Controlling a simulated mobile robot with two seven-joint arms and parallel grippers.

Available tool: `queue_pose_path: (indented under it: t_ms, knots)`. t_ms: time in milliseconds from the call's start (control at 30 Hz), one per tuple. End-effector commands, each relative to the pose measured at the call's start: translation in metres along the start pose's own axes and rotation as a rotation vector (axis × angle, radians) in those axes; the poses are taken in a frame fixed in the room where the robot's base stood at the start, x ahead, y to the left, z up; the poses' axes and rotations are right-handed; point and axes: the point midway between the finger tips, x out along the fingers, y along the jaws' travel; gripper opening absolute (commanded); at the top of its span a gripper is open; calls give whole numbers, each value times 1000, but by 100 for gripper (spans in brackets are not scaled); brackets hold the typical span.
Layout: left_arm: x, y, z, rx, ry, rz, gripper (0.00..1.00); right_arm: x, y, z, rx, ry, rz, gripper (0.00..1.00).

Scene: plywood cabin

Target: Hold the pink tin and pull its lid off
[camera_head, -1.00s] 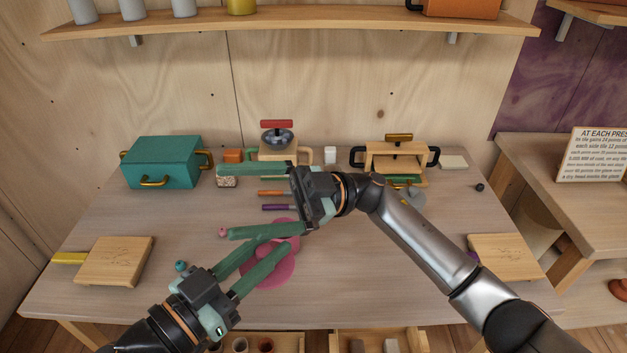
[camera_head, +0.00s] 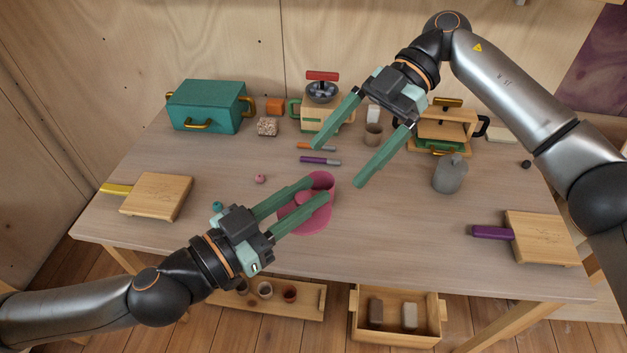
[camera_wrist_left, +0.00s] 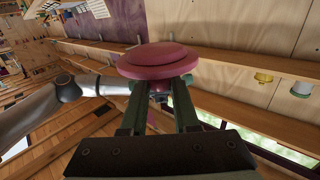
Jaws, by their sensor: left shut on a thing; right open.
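The pink tin (camera_head: 322,180) is at the fingertips of my left gripper (camera_head: 317,189), which is shut on it, over the front middle of the table. In the left wrist view a wide, round pink top with a stepped rim (camera_wrist_left: 155,60) shows just beyond the left fingertips. It looks like the lid, but I cannot tell whether it is fully seated. The fingers hide part of the tin. A flat pink disc (camera_head: 306,226) shows under the left fingers. My right gripper (camera_head: 337,166) is open and empty, with its fingers pointing down, behind and right of the tin.
Cutting boards lie at left (camera_head: 158,197) and right (camera_head: 541,238). A grey jar (camera_head: 449,175) stands right of the right gripper. A teal box (camera_head: 207,105) and a wooden box (camera_head: 446,128) stand at the back. Markers (camera_head: 318,160) lie behind the tin.

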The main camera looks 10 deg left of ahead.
Motion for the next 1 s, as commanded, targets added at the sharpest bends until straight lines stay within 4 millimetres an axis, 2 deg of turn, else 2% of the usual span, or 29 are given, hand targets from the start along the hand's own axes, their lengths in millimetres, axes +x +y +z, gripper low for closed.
queue_pose_path:
  t_ms: [100, 300, 500, 667, 933, 1000]
  knots:
    - [0, 0, 0, 0, 0, 0, 0, 25, -1, 0, -2, 3, -4, 100]
    - [0, 0, 0, 0, 0, 0, 0, 63, -1, -1, -2, 5, -3, 100]
    - [0, 0, 0, 0, 0, 0, 0, 87, 0, -1, -2, 3, -1, 100]
    - [0, 0, 0, 0, 1, 0, 0, 95, 0, -1, -1, 3, 0, 100]
    - [0, 0, 0, 0, 1, 0, 0, 95, 0, -1, -2, 3, 1, 100]
    - [0, 0, 0, 0, 1, 0, 0, 95, 0, -1, -2, 3, 1, 92]
